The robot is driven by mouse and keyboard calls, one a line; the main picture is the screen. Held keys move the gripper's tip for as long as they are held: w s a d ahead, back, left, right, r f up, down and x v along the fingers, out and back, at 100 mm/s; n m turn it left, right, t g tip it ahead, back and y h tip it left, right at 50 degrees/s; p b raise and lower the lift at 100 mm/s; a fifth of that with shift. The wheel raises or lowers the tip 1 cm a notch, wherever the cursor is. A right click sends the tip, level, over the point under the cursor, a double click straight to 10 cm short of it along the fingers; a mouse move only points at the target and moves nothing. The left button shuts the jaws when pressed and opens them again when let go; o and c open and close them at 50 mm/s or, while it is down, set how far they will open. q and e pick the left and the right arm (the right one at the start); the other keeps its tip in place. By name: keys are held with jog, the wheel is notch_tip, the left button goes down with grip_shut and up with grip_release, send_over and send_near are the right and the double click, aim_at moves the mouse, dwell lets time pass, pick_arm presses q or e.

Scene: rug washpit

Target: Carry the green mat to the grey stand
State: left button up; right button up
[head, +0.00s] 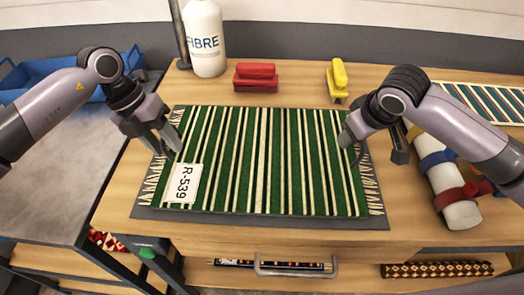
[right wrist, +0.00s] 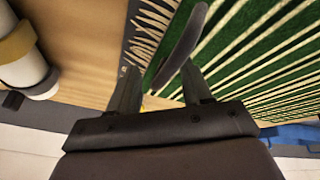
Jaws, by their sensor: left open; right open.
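The green mat (head: 265,160) with cream and dark stripes, fringed ends and a white R-539 label lies flat on a thin grey board (head: 270,220) on the wooden table. A grey-topped table (head: 60,150), perhaps the grey stand, is at the left. My left gripper (head: 168,142) is open at the mat's left fringed end. My right gripper (head: 354,150) is open at the right end. In the right wrist view its fingers (right wrist: 157,88) are apart near the fringe, with a grey bar-like piece (right wrist: 182,45) just beyond them over the mat's edge. I cannot tell whether either gripper touches anything.
A white FIBRE bottle (head: 206,40), a red block-like brush (head: 256,77) and a yellow one (head: 338,80) stand behind the mat. A banded white roll (head: 445,185) and another striped mat (head: 490,102) are at the right. A blue crate (head: 110,75) is at the far left.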

pick_arm(q)
jog(key=c, duration=0.7)
pick_arm(e)
jog(key=c, duration=0.7)
pick_arm(q)
grip_shut()
pick_arm(e)
grip_shut()
pick_arm(q)
jog(key=shift+r, duration=0.1)
pick_arm(e)
jog(key=shift+r, duration=0.1)
